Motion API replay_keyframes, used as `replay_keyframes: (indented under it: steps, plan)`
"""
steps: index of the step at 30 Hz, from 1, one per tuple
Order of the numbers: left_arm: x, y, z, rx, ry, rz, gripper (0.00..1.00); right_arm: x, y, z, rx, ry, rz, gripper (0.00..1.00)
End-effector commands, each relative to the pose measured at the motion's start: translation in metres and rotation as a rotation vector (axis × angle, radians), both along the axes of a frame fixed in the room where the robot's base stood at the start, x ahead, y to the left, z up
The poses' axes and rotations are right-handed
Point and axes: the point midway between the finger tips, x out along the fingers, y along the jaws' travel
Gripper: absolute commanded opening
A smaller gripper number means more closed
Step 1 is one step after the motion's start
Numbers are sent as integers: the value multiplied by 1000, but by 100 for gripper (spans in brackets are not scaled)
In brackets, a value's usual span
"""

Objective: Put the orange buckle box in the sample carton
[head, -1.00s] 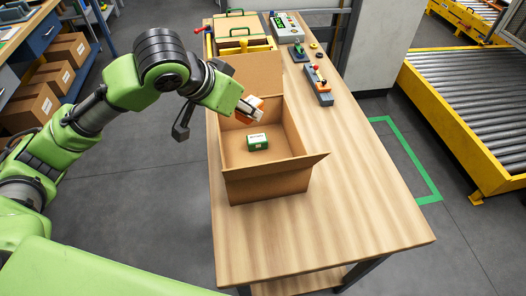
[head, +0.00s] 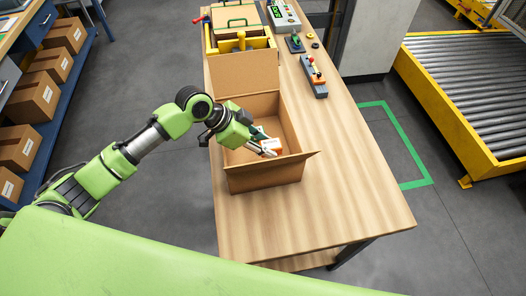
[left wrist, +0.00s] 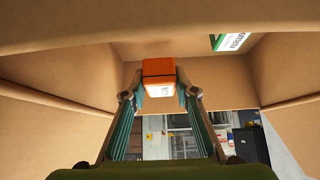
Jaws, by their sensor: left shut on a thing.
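The orange buckle box (head: 271,147), orange with a white face, is between the fingertips of my left gripper (head: 264,147). In the left wrist view the box (left wrist: 158,72) is pinched between both fingers (left wrist: 158,95). The sample carton (head: 265,181) is an open brown cardboard box with its flaps spread, standing on the table. My left gripper reaches in over its left side, with the held box within the carton's opening near the front wall. I cannot tell whether the box touches the carton. My right gripper is out of view.
A green and white box (left wrist: 232,41) lies inside the carton, mostly hidden by my gripper in the head view. Behind the carton are a yellow-framed fixture (head: 241,44) and a control pendant (head: 314,77). The table's front right (head: 350,195) is clear.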

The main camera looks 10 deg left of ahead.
Motion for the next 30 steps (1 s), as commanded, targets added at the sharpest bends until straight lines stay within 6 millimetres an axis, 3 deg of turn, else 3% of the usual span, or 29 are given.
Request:
replay_keyframes:
  steps: [13,25,26,27,30]
  plan:
    - [0,0,-52,0,0,3,0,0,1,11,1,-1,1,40]
    - [0,0,-59,0,-3,2,0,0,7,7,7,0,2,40]
    - [0,0,-58,1,-1,1,35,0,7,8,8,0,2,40]
    - [0,0,-58,1,-1,1,44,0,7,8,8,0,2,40]
    - [0,0,-58,2,-1,1,44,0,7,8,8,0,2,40]
